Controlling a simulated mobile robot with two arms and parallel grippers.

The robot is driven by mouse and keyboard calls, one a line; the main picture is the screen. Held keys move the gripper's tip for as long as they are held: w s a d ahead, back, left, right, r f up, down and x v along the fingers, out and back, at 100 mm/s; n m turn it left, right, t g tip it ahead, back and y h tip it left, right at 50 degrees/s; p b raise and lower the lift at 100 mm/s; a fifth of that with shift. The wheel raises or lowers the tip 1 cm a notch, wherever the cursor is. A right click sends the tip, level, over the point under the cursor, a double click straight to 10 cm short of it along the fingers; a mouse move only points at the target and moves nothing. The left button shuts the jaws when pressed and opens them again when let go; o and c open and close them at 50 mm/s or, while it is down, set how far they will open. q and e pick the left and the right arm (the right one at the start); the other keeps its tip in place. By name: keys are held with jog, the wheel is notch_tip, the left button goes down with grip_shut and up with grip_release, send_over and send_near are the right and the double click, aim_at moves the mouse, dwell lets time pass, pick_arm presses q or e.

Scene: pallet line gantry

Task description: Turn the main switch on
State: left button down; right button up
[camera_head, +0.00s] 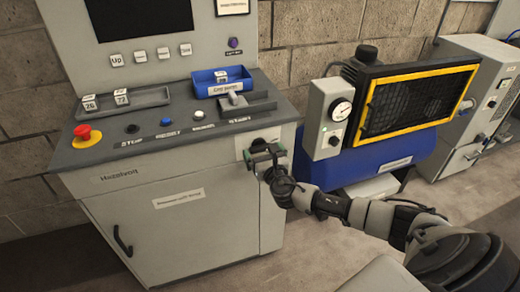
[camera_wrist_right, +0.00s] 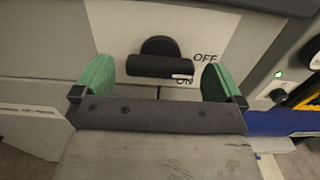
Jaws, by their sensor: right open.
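The main switch is a black rotary handle (camera_wrist_right: 160,66) on a white plate (camera_wrist_right: 207,28) with the words OFF and ON. My right gripper (camera_head: 264,156) is open in front of the cabinet's right side. In the wrist view its green fingers (camera_wrist_right: 160,78) stand left and right of the handle, with gaps on both sides. In the head view the gripper partly hides the switch. My left gripper is not in view.
The grey control cabinet (camera_head: 125,179) carries a red emergency button (camera_head: 83,132), a blue tray (camera_head: 222,84) and a lever (camera_head: 236,99). A blue compressor with a yellow-framed grille (camera_head: 412,100) and a gauge box (camera_head: 326,120) stands close on the right. Floor in front is clear.

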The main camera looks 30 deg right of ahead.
jog(key=shift+x, duration=1.1)
jog(key=c, duration=0.9)
